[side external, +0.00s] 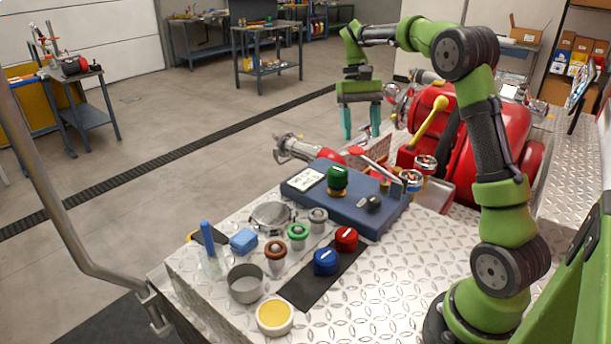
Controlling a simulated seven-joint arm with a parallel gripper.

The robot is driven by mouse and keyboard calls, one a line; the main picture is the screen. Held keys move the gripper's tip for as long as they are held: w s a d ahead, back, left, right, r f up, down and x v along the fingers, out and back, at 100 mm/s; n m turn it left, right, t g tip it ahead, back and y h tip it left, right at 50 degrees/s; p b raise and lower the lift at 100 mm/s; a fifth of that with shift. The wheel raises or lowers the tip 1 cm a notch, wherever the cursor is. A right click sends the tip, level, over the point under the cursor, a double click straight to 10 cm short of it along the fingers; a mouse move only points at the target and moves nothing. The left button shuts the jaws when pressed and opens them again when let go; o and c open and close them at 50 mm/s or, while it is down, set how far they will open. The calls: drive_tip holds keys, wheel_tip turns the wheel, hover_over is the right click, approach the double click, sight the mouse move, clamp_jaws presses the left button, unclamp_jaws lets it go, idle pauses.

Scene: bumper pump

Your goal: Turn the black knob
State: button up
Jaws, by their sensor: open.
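The black knob (371,203) sits on the right part of the top of a blue box (330,207), with a grey pointer piece beside it. A green knob (337,178) stands on the same box, to the left of the black one and farther back. My gripper (361,134) hangs with its teal fingers pointing down, spread apart with nothing visible between them. It is in the air, up and behind the blue box in the picture, clear of the black knob.
A silver lever (380,170) slants over the box's back edge near the black knob. Red (346,239) and blue (325,262) knobs, a metal cup (245,283) and a yellow-topped round (274,316) stand in front. Red pump parts with a yellow lever (430,122) are right of my gripper.

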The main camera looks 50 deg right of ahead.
drive_tip(key=a+n+h, duration=0.3)
drive_tip(key=a+n, duration=0.2)
drive_tip(key=n, duration=0.4)
drive_tip(key=n+h, duration=0.2)
drive_tip(key=n, duration=0.4)
approach(375, 198)
drive_tip(key=x, duration=0.8)
drive_tip(key=shift+f, duration=0.3)
drive_tip(key=shift+c, duration=0.4)
drive_tip(key=shift+m, duration=0.3)
drive_tip(key=c, duration=0.9)
